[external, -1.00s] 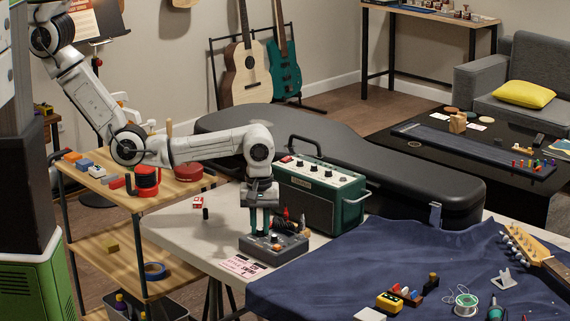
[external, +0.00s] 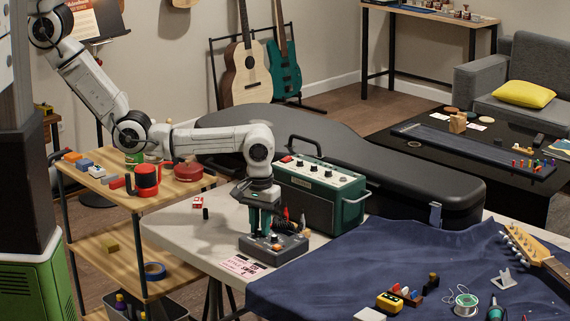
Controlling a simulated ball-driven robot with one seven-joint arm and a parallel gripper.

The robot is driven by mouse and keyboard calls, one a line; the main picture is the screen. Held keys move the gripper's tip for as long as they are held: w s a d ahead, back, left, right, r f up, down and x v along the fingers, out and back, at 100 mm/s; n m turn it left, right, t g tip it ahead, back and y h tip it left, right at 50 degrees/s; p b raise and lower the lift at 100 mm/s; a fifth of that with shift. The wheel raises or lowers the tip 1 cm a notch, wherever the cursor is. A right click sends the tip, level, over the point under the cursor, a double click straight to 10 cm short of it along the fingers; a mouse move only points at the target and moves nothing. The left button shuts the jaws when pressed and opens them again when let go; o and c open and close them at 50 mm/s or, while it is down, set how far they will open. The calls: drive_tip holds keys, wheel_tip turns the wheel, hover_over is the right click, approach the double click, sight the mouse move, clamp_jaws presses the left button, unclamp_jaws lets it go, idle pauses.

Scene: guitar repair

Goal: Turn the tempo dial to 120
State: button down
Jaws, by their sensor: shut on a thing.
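A small dark grey box with knobs (external: 275,246), which I take to be the one bearing the tempo dial, sits on the pale table. My gripper (external: 265,229) points straight down over its top, with teal fingers reaching to a knob near the middle-left. The fingers are shut on that knob, which is mostly hidden between them. The dial's marks and its setting are too small to read. A pink and white card (external: 243,266) with print lies on the table in front of the box.
A green amplifier (external: 320,190) stands close behind the box, with a black guitar case (external: 400,170) beyond it. A dark blue cloth (external: 340,270) covers the table to the right, with small tools on it. A wooden shelf (external: 190,192) stands left.

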drive_tip(key=m+p, duration=0.1)
drive_tip(key=m, duration=0.5)
idle(0.6)
drive_tip(key=c, duration=1)
unclamp_jaws()
drive_tip(key=shift+r, duration=0.1)
wheel_tip(320, 180, up, 11)
drive_tip(key=shift+f, duration=0.2)
